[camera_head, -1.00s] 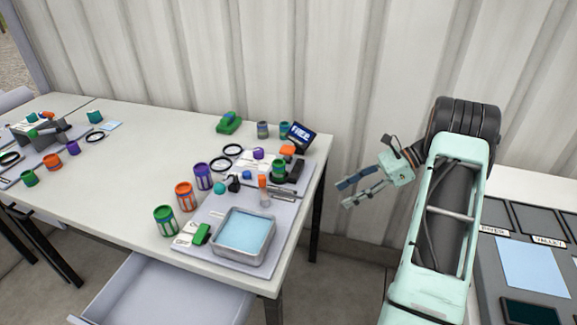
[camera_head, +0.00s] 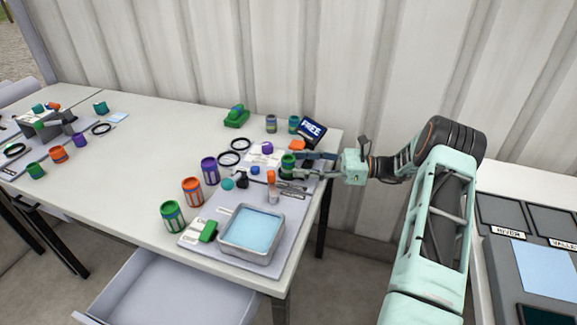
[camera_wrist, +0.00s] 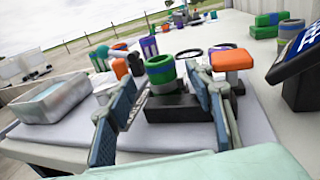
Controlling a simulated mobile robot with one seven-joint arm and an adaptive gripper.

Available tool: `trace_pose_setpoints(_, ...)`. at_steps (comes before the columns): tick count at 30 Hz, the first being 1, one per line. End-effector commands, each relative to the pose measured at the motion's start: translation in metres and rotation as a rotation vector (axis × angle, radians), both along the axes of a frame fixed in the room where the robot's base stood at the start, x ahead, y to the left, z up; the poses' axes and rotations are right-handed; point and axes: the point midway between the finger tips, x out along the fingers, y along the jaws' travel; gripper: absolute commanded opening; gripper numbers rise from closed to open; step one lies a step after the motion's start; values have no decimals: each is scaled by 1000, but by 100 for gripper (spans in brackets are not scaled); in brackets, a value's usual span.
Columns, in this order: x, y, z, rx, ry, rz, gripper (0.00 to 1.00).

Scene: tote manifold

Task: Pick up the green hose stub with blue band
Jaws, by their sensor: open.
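The green hose stub with a blue band (camera_wrist: 160,74) stands upright on a black block (camera_wrist: 178,108) in the wrist view. It also shows in the head view (camera_head: 288,161), at the right end of the table. My gripper (camera_head: 301,164) is level and open, reaching in from the right with its fingertips at the stub. In the wrist view my gripper (camera_wrist: 163,82) has one finger on each side of the stub. I cannot tell whether either finger touches it.
An orange block (camera_wrist: 231,60) stands close beside the right finger. A dark "FREE" sign (camera_head: 311,131) is behind the gripper. A grey tray with blue contents (camera_head: 222,240) sits at the front. Orange, purple and green cans (camera_head: 172,217) stand left of it.

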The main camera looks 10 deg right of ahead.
Motion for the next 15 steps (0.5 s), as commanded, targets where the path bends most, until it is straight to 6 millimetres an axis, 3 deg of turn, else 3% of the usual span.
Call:
trace_pose_setpoints(7,11,36,0,-1,1,4,48)
trace_pose_setpoints(15,13,41,0,-1,0,1,48)
